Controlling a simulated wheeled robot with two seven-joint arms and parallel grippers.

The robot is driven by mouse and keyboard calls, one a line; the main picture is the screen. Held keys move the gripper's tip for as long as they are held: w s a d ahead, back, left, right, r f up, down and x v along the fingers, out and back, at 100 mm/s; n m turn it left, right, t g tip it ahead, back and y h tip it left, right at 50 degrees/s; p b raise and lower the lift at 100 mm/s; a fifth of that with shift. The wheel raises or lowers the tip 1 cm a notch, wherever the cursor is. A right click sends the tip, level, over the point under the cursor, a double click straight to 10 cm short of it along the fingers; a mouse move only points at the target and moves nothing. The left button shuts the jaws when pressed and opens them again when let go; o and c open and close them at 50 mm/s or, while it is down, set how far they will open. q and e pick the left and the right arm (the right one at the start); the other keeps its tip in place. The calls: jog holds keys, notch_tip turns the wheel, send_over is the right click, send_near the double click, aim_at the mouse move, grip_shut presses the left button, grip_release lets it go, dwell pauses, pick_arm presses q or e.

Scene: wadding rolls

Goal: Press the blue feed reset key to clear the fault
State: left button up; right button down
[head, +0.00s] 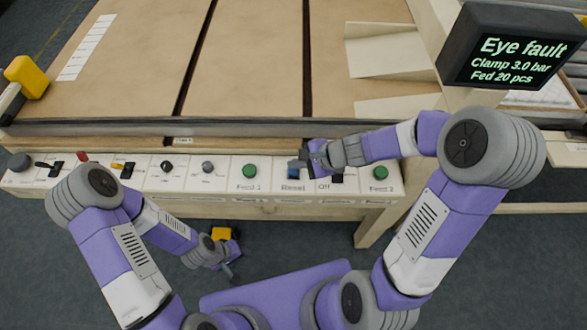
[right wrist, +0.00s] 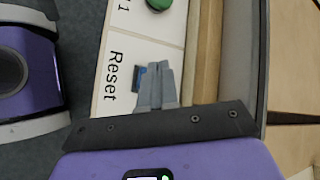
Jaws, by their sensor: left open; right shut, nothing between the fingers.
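The blue key (head: 292,174) is on the white control panel, above the label "Reset" and between the green Feed 1 button and the Off switch. My right gripper (head: 303,160) is shut and empty, its fingertips at the key's upper right edge in the head view. In the right wrist view the shut fingers (right wrist: 160,72) partly cover the blue key (right wrist: 139,78); I cannot tell whether they touch it. My left gripper (head: 230,262) is open and low in front of the panel, away from the key. The display (head: 515,60) reads "Eye fault", "Clamp 3.0 bar", "Fed 20 pcs".
Green buttons Feed 1 (head: 250,171) and Feed 2 (head: 380,173) flank the key. Several switches and knobs fill the panel's left part. The machine's rail (head: 240,127) runs behind the panel. A yellow-headed thing (head: 27,76) stands at far left.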

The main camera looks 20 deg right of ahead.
aim_at(297, 172)
dwell(0.8)
jog(key=shift+f+b, duration=0.45)
jog(key=shift+b, duration=0.1)
jog(key=shift+f+b, duration=0.55)
jog(key=shift+b, duration=0.05)
dwell(0.5)
jog(key=shift+r, duration=0.1)
jog(key=shift+r+p, duration=0.85)
jog(key=shift+r, duration=0.05)
notch_tip(297, 172, up, 5)
jog(key=p, duration=0.4)
dwell(0.4)
